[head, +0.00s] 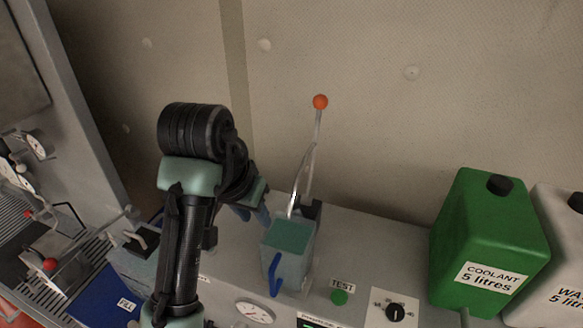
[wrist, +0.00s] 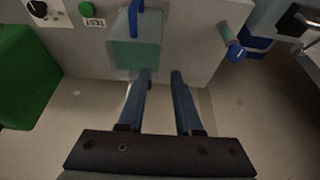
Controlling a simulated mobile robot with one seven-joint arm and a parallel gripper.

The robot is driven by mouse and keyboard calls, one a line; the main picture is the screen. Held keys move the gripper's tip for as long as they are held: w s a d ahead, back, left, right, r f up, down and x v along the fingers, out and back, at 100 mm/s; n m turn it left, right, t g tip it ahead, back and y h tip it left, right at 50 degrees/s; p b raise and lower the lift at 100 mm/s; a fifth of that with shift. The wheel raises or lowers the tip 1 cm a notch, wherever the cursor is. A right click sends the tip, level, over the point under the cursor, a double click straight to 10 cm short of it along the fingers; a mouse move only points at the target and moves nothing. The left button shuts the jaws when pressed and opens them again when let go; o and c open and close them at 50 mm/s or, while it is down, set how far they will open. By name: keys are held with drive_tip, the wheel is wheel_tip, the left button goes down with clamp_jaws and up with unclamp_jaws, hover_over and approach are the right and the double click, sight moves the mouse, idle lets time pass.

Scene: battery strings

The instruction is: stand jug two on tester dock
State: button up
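A small jug (head: 290,248) with a teal top, grey see-through sides and a blue handle stands upright on the grey tester bench. No number is readable on it, so I cannot tell if it is jug two. It also shows at the top of the wrist view (wrist: 136,50). The dock surface under it is mostly hidden. My gripper (wrist: 161,75) is open, its two blue fingers apart with nothing between them. The left fingertip in the wrist view is close to the jug; I cannot tell if they touch. In the head view my arm partly hides the gripper.
A lever with an orange ball (head: 320,102) rises behind the jug. A green TEST button (head: 339,297) and black dial (head: 395,312) are at the bench front. A green coolant can (head: 487,240) stands right. A blue FILL pad (head: 103,296) lies left.

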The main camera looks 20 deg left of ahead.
drive_tip(key=w+d+r+t, duration=0.8)
drive_tip(key=d+r, duration=0.1)
drive_tip(key=r, duration=0.4)
drive_tip(key=s+d+r+t, duration=0.1)
drive_tip(key=d+r+t, duration=0.2)
drive_tip(key=r, duration=0.4)
drive_tip(key=s+d+r+t, duration=0.2)
drive_tip(key=d+r+t, duration=0.15)
drive_tip(key=r, duration=0.25)
drive_tip(key=s+d+r+t, duration=0.3)
drive_tip(key=s+r+t, duration=0.5)
drive_tip(key=s+r, duration=0.7)
drive_tip(key=shift+d+n+y, duration=0.15)
drive_tip(key=shift+n+y, duration=0.15)
